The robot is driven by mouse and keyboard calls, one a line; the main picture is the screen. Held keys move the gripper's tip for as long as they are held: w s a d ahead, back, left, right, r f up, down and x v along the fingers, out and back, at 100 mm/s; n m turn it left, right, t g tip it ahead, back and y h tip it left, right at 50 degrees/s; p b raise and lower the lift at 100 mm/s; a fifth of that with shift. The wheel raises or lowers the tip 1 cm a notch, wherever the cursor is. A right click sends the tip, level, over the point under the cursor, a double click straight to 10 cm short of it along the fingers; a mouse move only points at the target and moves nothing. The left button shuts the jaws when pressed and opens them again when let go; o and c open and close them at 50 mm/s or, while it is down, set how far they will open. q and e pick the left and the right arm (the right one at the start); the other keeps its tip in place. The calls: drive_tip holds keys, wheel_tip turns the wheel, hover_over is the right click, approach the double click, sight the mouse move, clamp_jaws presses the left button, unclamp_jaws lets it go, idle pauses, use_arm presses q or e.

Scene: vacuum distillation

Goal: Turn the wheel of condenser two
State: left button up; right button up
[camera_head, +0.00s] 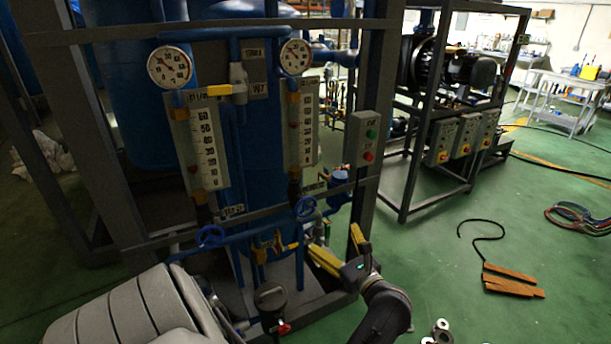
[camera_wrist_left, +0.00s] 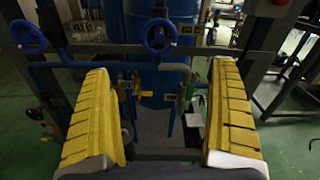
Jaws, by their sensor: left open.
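Two blue handwheels sit on the pipework at the front of the blue-tank rig. The right wheel (camera_head: 305,206) is under the right gauge column; the left wheel (camera_head: 210,236) is lower and to the left. I cannot read which one belongs to condenser two. My left gripper (camera_head: 333,238) has yellow fingers spread wide and empty, just below and right of the right wheel. In the left wrist view, that wheel (camera_wrist_left: 158,36) appears beyond the gap between the fingertips (camera_wrist_left: 161,70), apart from both. The left wheel (camera_wrist_left: 27,37) is outside the left finger. My right gripper is not in view.
A dark steel frame (camera_head: 365,95) surrounds the tank (camera_head: 255,130). A switch box (camera_head: 361,138) with green and red buttons hangs on its right post. Yellow-handled valves (camera_head: 265,246) sit low between the wheels. Green floor at right is mostly open, with brown pieces (camera_head: 510,280) lying there.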

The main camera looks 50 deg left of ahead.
sight(307, 208)
use_arm(q)
drive_tip(key=x, duration=1.7)
drive_tip(key=shift+a, duration=0.1)
drive_tip(key=shift+c, duration=0.4)
drive_tip(key=c, duration=1.2)
